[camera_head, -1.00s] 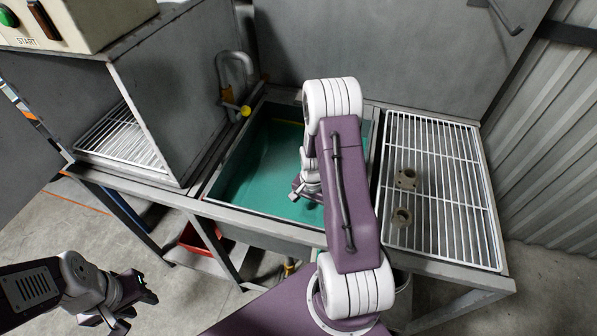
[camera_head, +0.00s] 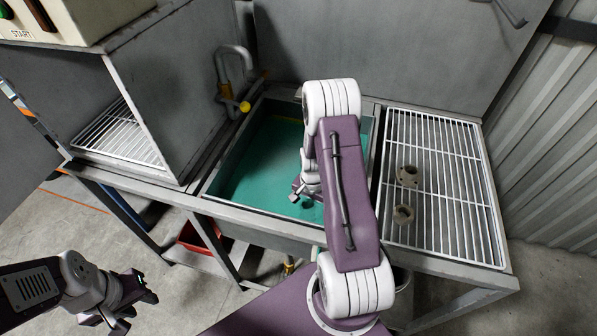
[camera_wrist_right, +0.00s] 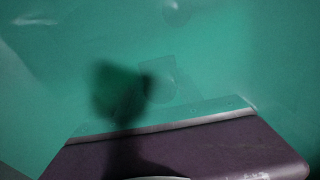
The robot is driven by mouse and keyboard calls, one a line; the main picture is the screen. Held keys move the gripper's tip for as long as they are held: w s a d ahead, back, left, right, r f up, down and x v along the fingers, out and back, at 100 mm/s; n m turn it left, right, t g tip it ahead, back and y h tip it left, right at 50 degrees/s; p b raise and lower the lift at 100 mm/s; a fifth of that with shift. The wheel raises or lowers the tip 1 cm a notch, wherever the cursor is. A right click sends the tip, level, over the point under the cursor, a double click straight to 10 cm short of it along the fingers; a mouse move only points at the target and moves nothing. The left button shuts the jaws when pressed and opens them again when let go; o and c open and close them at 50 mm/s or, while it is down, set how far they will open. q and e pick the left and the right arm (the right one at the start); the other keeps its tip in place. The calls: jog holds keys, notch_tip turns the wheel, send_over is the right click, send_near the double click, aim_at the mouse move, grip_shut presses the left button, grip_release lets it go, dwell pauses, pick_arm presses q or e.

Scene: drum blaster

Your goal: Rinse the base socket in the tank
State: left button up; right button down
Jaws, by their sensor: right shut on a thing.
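The tank (camera_head: 222,172), a sink with a green inside, stands in the middle of the head view. My right arm reaches into it, and my right gripper (camera_head: 303,194) is low in the tank, largely hidden by the arm. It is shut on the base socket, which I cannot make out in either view. The right wrist view shows my purple gripper housing (camera_wrist_right: 190,153) against the green tank inside (camera_wrist_right: 230,60), with a dark blurred shadow. My left gripper (camera_head: 143,303) is outside the tank at lower left, apart from everything; its jaw gap is unclear.
A wire rack (camera_head: 452,190) right of the tank holds a flanged fitting (camera_head: 408,177) and a ring-like fitting (camera_head: 403,215). A grey cabinet (camera_head: 165,100) stands left. A red bin (camera_head: 198,236) is below.

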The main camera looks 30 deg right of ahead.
jog(key=shift+r, duration=0.15)
dwell(0.3)
jog(key=shift+r+p, duration=0.8)
jog(key=shift+p, duration=0.1)
notch_tip(320, 180, up, 26)
jog(key=p, duration=2.3)
jog(key=shift+r+p, duration=0.25)
jog(key=shift+p, duration=0.05)
